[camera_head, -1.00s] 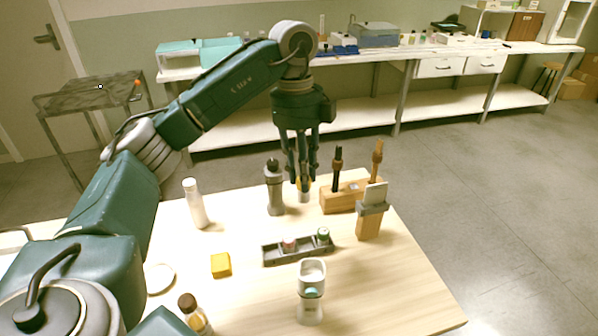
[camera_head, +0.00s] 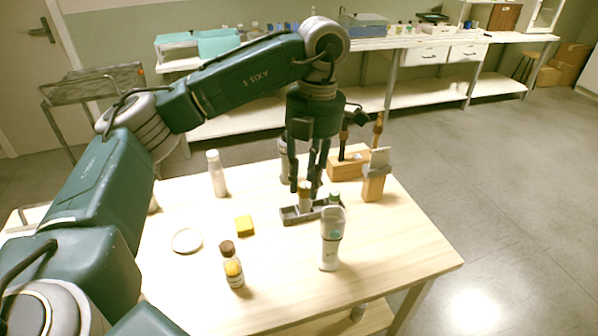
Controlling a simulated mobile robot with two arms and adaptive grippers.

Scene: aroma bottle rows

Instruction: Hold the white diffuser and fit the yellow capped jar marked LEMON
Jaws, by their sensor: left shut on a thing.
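My left gripper (camera_head: 307,188) points down over the grey tray (camera_head: 289,216), behind and left of the diffuser. Whether the jar touches the tray I cannot tell. A green capped jar (camera_head: 334,196) is in the tray's right end, just behind the diffuser's top. My right gripper is out of view.
A brown-topped bottle (camera_head: 233,268), yellow block (camera_head: 244,226), white ring-shaped dish (camera_head: 187,240) and white bottle (camera_head: 217,175) stand to the left. A wooden holder (camera_head: 345,168) and a wooden block with a grey clamp (camera_head: 375,181) stand back right. The front right tabletop is clear.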

